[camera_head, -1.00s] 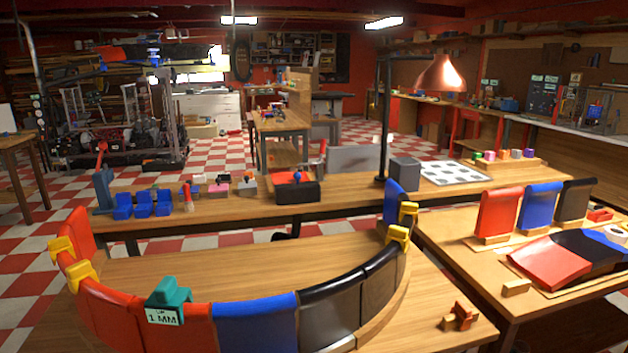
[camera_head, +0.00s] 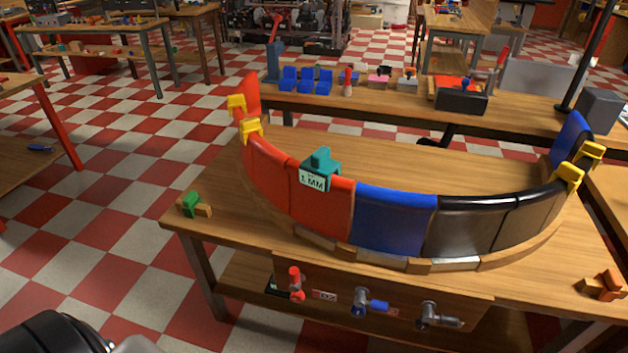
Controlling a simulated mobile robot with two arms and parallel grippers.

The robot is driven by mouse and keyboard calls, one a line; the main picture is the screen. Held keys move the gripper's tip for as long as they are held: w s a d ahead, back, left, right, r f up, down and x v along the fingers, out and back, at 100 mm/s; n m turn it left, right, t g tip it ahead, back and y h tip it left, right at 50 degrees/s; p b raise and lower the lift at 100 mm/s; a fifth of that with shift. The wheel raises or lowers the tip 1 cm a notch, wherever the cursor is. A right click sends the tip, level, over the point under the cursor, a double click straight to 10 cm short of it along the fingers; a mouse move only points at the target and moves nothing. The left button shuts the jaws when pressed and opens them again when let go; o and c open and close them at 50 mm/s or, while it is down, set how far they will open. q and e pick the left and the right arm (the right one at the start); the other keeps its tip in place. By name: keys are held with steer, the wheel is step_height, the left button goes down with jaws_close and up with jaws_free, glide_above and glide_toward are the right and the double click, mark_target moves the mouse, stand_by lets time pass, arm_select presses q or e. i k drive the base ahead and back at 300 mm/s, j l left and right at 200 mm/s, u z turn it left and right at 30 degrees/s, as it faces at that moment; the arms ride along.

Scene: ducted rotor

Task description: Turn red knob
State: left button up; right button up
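The red knob (camera_head: 296,284) is on the front panel (camera_head: 400,291) under the near edge of the wooden table, at the left end of a row. A blue knob (camera_head: 371,305) and a dark grey knob (camera_head: 438,317) sit to its right on the same panel. A small label plate (camera_head: 324,295) is between the red and blue knobs. A dark rounded part of mine shows at the bottom left corner. Neither gripper's fingers are in view.
A curved wall of red, blue and black panels (camera_head: 393,219) stands on the table, with yellow clamps (camera_head: 251,129) and a teal block (camera_head: 321,163). A green piece (camera_head: 191,204) lies at the table's left corner. Checkered floor (camera_head: 122,225) left of the table is clear.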

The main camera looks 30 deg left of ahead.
mark_target(300, 297)
steer(key=j+u, duration=0.15)
steer(key=u, duration=0.8)
steer(key=k+j, duration=0.05)
